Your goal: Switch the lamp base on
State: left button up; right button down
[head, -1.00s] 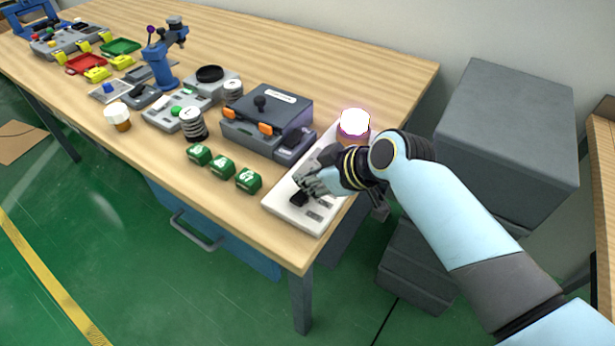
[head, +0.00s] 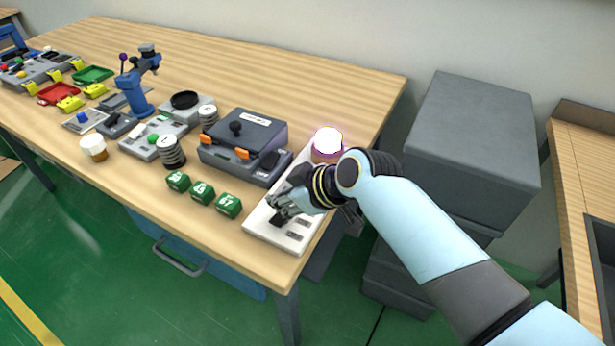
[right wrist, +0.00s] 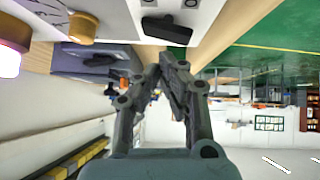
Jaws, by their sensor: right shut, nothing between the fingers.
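The lamp base is a long white plate (head: 262,233) at the right end of the table. A round lamp (head: 327,141) at its far end glows white with a pinkish-purple rim; it also shows at the left edge of the right wrist view (right wrist: 8,62). My right gripper (head: 281,210) is over the near part of the plate, shut and empty, its fingertips close to a black switch. The right wrist view shows the black switch (right wrist: 166,29) on the white plate, just beyond the closed fingertips (right wrist: 168,62). I cannot tell whether they touch. My left gripper is not in view.
A grey case with orange latches (head: 243,145) stands left of the plate. Green numbered blocks (head: 203,192) lie near the front edge. A blue press (head: 135,90) and several trays and devices stand farther left. Grey boxes (head: 470,150) stand beyond the table's right end.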

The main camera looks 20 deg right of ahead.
jog(key=r, duration=0.1)
jog(key=r+p, duration=0.1)
jog(key=r, duration=0.1)
jog(key=shift+w+d+p, duration=0.15)
jog(key=shift+w+p, duration=0.05)
jog(key=shift+p, duration=0.1)
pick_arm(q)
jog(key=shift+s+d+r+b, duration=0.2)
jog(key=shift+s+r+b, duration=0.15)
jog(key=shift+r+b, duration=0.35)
pick_arm(e)
jog(key=d+v, duration=0.2)
jog(key=v, duration=0.7)
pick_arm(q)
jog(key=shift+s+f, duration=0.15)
pick_arm(e)
jog(key=shift+w, duration=0.15)
